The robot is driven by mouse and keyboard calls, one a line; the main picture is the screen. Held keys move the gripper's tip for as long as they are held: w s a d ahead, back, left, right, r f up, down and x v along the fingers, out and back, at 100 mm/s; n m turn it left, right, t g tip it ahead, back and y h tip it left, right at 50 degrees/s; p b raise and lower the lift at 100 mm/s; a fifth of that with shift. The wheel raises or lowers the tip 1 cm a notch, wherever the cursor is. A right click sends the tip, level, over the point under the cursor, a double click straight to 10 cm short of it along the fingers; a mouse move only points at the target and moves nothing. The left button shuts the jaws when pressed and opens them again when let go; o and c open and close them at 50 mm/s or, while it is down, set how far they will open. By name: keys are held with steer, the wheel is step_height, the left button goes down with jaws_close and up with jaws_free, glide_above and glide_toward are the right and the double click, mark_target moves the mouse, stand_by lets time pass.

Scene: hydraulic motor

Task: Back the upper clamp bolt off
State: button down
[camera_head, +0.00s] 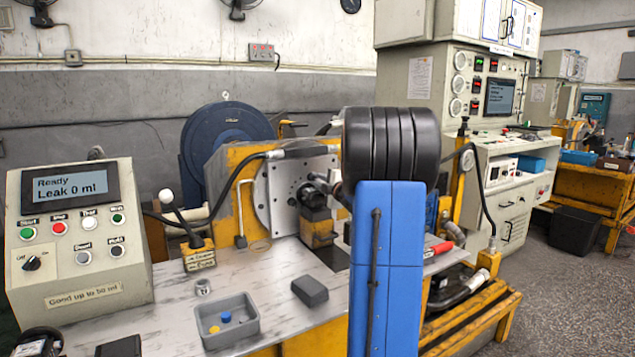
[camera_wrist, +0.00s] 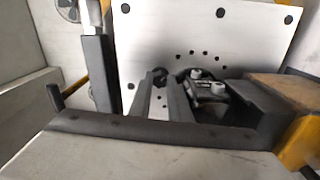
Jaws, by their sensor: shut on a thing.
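My gripper (camera_wrist: 160,82) shows in the wrist view with its two dark fingers reaching towards the pale mounting plate (camera_wrist: 205,35). It is shut on a small dark round part (camera_wrist: 158,74) at the fingertips; I cannot tell whether this is the upper clamp bolt. Right of the fingers is a dark clamp block (camera_wrist: 207,101) with two light cylindrical bolt heads, one higher (camera_wrist: 195,73) and one lower (camera_wrist: 217,88). My arm hides the gripper's fingertips there.
A control box (camera_head: 80,240) reading "Ready, Leak 0 ml" stands at left. The bench holds a grey tray (camera_head: 250,330) with a blue and a yellow piece, a dark block (camera_head: 310,291) and a small metal fitting (camera_head: 203,286).

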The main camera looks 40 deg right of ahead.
steer(key=n, duration=0.4)
steer(key=shift+f+n, duration=0.1)
steer(key=shift+n, duration=0.2)
steer(key=n, duration=0.3)
steer(key=shift+n, duration=0.3)
steer(key=n, duration=0.7)
steer(key=shift+a, duration=0.1)
steer(key=c, duration=1.9)
jaws_free()
steer(key=shift+s, duration=0.1)
